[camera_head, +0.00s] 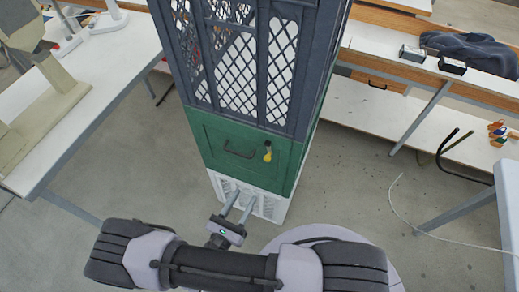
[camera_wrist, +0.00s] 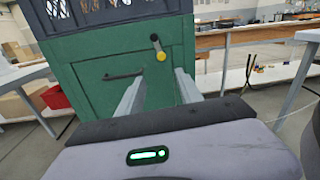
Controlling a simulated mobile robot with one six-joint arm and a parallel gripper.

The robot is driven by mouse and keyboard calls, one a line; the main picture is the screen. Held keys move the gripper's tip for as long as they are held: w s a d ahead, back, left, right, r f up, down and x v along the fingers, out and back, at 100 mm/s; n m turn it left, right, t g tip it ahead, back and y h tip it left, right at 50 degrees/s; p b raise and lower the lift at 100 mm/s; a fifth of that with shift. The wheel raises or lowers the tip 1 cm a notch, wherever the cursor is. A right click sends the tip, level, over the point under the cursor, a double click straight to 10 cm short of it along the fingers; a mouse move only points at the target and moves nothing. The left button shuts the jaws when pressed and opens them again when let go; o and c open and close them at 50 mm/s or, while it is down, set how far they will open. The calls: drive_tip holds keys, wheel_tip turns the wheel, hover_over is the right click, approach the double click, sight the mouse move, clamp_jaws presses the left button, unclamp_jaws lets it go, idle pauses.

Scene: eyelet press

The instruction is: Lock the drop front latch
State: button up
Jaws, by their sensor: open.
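The green drop front (camera_head: 243,156) is a flat panel below the dark mesh cage and looks closed. It bears a dark bar handle (camera_head: 238,149) and, to the right of it, a latch with a yellow knob (camera_head: 267,153). In the wrist view the latch (camera_wrist: 158,48) has a dark pivot at top left and the yellow end pointing down, slightly right. The handle (camera_wrist: 123,76) shows left of it. My gripper (camera_head: 239,195) is open and empty, low in front of the white base. In the wrist view its fingers (camera_wrist: 158,82) point at the panel, below the latch, apart from it.
A white base with a grille (camera_head: 254,200) stands under the green panel. White tables stand at left (camera_head: 110,62) and at right (camera_head: 372,105). A thin cable (camera_head: 404,222) lies on the floor at right. Floor around the press is mostly clear.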

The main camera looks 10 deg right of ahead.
sight(266, 160)
drive_tip(key=b+x, duration=0.2)
drive_tip(key=x, duration=1.5)
drive_tip(key=shift+s+d, duration=0.15)
clamp_jaws()
